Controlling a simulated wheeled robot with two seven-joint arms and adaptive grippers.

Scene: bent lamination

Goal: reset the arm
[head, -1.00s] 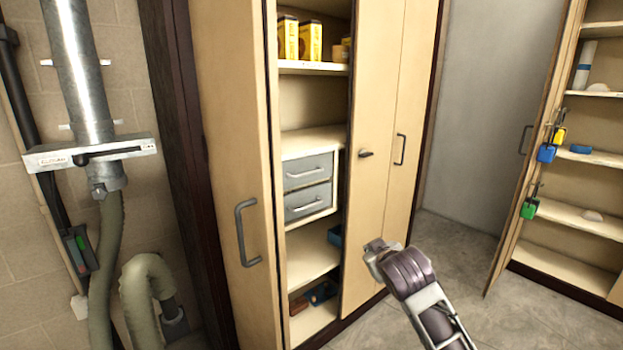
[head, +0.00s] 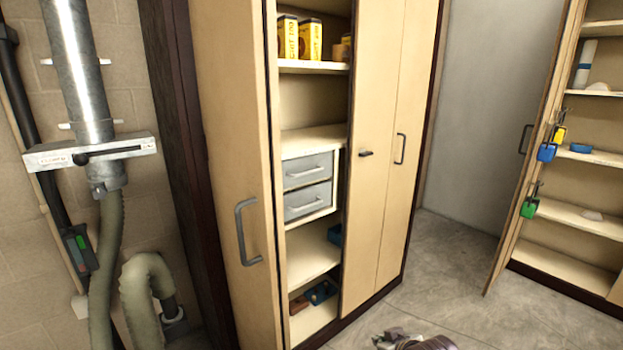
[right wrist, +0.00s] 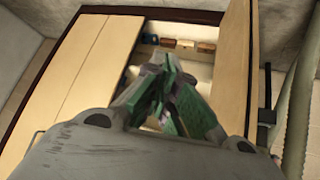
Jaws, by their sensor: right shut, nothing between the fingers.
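My right gripper (right wrist: 172,70) is shut and empty in the right wrist view, its green-padded fingers together. Only a small part of my right arm shows at the bottom edge of the head view. The wooden cabinet's left door (head: 236,150) is ajar, and its right doors (head: 378,180) stand beside the open shelves. The cabinet also shows behind the fingers in the right wrist view (right wrist: 60,90). My left gripper is not in view.
Two grey drawers (head: 307,187) and yellow boxes (head: 299,38) are in the cabinet. A metal pipe with a hose (head: 145,290) runs along the left wall. Another open cabinet (head: 590,190) stands at the right. The floor (head: 450,270) between is clear.

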